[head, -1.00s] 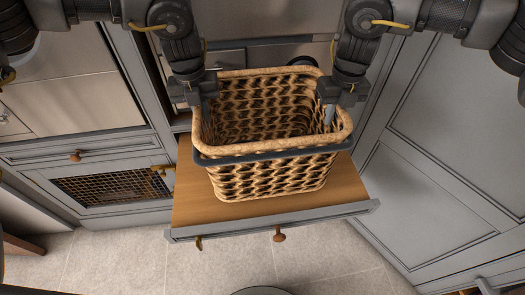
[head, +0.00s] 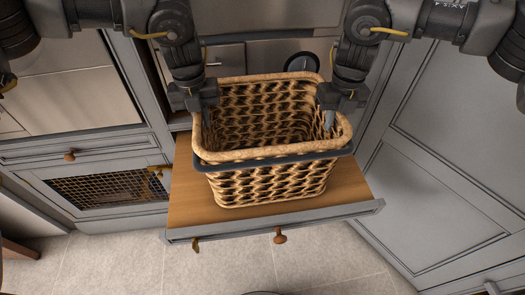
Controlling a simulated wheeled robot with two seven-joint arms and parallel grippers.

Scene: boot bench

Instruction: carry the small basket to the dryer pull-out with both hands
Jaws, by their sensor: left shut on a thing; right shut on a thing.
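The small woven basket (head: 265,188), tan and brown with a dark band below its front rim, stands upright over the wooden top of the pull-out (head: 350,188). Its base looks on or just above the wood; I cannot tell which. My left gripper (head: 207,112) is shut on the left side of the basket's rim. My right gripper (head: 329,118) is shut on the right side of the rim. The fingertips inside the basket are partly hidden. The basket looks empty.
The pull-out's grey front has a round wooden knob (head: 280,236). A cabinet with a mesh front (head: 108,188) is at left, and a grey panelled door (head: 420,215) at right. A dark round ring (head: 302,66) shows behind the basket.

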